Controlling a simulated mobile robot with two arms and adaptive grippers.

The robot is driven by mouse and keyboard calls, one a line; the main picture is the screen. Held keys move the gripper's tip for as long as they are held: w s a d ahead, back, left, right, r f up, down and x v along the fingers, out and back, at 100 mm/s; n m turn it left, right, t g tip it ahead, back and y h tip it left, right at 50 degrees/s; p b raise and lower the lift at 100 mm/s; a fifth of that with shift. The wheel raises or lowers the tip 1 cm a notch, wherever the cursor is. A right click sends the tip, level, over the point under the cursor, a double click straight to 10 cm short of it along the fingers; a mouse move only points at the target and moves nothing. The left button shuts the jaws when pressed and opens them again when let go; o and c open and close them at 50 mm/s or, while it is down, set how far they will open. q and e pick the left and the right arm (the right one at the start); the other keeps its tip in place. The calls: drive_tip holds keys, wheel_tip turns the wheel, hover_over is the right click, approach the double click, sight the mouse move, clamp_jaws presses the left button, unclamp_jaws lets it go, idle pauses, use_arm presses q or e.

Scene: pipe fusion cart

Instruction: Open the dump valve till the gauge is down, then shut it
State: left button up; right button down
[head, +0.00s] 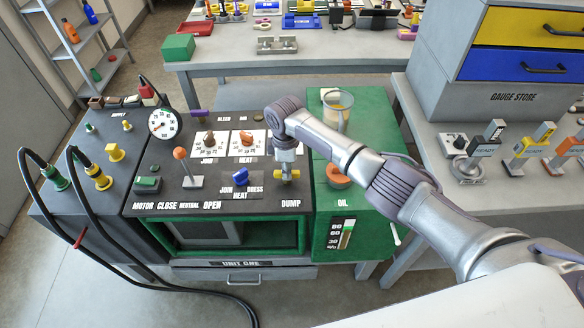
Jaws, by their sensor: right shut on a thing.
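The dump valve (293,176) shows a small piece of its yellow handle above the DUMP label on the dark panel of the cart. My right gripper (286,170) points down onto the valve from above and is shut on its handle. The gripper hides most of the handle, so its turn angle cannot be told. The round white gauge (163,123) stands at the panel's back left. Its needle is too small to read surely. My left gripper is not in view.
An orange-knobbed lever (181,154) and a blue selector knob (240,175) stand left of the valve. A green oil tank (323,187) with a glass jar (337,108) is at the right. Black hoses (95,218) hang at the left.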

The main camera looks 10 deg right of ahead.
drive_tip(key=shift+n, duration=0.3)
idle(0.4)
drive_tip(key=c, duration=1.1)
unclamp_jaws()
wheel_tip(320, 180, up, 12)
drive_tip(key=shift+s+d+r, duration=0.1)
drive_tip(key=shift+s+r, duration=0.05)
